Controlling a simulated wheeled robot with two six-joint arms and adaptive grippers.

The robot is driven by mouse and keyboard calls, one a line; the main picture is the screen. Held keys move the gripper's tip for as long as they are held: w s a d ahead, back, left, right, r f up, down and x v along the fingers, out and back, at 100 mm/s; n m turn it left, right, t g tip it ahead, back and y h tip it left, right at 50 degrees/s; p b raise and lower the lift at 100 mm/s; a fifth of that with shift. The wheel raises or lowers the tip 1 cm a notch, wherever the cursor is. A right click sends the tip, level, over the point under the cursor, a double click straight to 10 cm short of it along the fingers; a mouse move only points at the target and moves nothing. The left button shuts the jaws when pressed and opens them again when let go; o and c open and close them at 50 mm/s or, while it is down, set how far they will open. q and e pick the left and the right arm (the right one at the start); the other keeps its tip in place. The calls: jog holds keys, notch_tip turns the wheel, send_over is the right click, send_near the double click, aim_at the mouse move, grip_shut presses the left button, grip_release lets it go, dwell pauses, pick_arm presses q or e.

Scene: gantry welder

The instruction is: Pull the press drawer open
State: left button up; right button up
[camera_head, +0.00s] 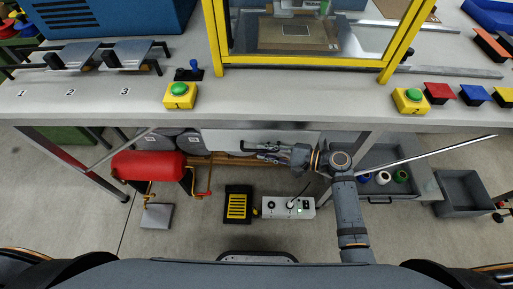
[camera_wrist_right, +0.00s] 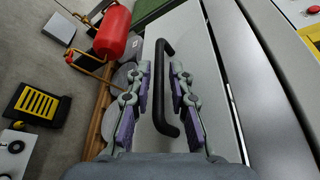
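The press drawer is a pale flat front (camera_head: 220,138) under the table's front edge in the head view. It also fills the middle of the right wrist view (camera_wrist_right: 192,32). It looks shut. Its black bar handle (camera_wrist_right: 158,88) stands out from the front. My right gripper (camera_head: 262,152) is at the handle. In the right wrist view the right gripper (camera_wrist_right: 160,76) has its purple-padded fingers apart, one on each side of the bar. I see a gap by each finger, and cannot tell how deep the bar sits between them. My left gripper is not in view.
A red tank (camera_head: 148,165) with copper pipes is left of the drawer. A yellow-black pedal (camera_head: 237,205) and a white power strip (camera_head: 288,207) lie on the floor below. A grey drawer with spools (camera_head: 408,190) is open at right. The yellow-framed press (camera_head: 300,62) stands above.

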jog(key=shift+x, duration=1.8)
grip_shut()
